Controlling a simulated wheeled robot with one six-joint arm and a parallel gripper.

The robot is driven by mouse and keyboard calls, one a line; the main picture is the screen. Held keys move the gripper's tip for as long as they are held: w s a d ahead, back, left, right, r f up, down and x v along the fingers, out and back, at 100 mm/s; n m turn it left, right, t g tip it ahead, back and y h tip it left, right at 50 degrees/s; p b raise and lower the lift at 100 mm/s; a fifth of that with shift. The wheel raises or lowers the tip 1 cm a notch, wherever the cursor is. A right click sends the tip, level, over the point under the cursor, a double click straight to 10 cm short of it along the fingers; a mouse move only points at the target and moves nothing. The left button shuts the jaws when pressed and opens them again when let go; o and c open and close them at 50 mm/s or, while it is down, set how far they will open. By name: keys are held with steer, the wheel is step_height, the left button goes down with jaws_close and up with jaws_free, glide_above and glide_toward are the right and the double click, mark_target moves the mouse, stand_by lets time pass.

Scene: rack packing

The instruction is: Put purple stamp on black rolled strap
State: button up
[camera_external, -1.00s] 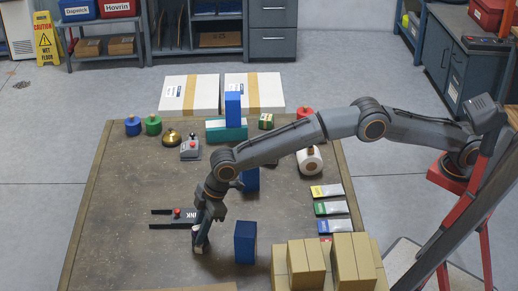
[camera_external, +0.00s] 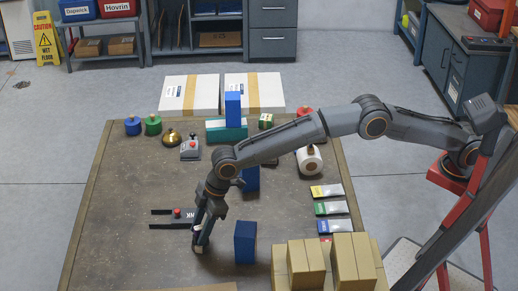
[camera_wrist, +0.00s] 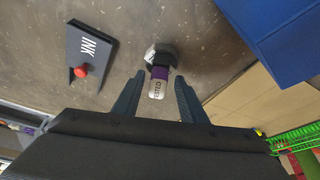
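The purple stamp (camera_wrist: 159,73) has a purple band, a white part with partly readable black lettering and a dark part beyond. My gripper (camera_wrist: 157,100) is open around it, with a finger on each side and gaps between. A dark, rounded thing with a pale grey edge (camera_wrist: 166,50) lies just beyond and under the stamp. It may be the black rolled strap, but I cannot tell where the stamp ends and it begins. In the external view my gripper (camera_external: 199,238) is low over the table and mostly hides the stamp.
A black INK pad (camera_external: 160,226) with a red knob lies left of my gripper. A blue box (camera_external: 245,242) stands close to its right. Cardboard boxes (camera_external: 305,262) stand at the front right. Coloured packets (camera_external: 329,209) lie at the right.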

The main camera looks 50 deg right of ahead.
steer(key=b+v, duration=0.1)
steer(key=v, duration=1)
steer(key=w+d+r+m+h+p, duration=0.15)
steer(key=w+d, duration=0.25)
steer(key=d, duration=0.7)
steer(key=w+d+m, duration=0.2)
steer(key=w+d, duration=0.3)
steer(key=d, duration=0.5)
steer(key=s+d+m+t+h+p, duration=0.15)
steer(key=d+m, duration=0.25)
steer(key=d, duration=1.9)
steer(key=s+d+m+p, duration=0.15)
steer(key=s+d, duration=0.35)
steer(key=d, duration=0.5)
steer(key=s+d+f+m+g, duration=0.1)
steer(key=s+d+f, duration=0.2)
steer(key=s+d, duration=0.2)
steer(key=s+d+f+m+g, duration=0.1)
steer(key=s+d+f+m, duration=0.1)
steer(key=s+d, duration=0.3)
steer(key=s+d+f+m+g+h+b, duration=0.1)
steer(key=s+d+f, duration=0.3)
steer(key=s, duration=0.6)
steer(key=shift+s+d+f, duration=0.15)
steer(key=shift+s+d, duration=0.15)
steer(key=shift+d, duration=0.85)
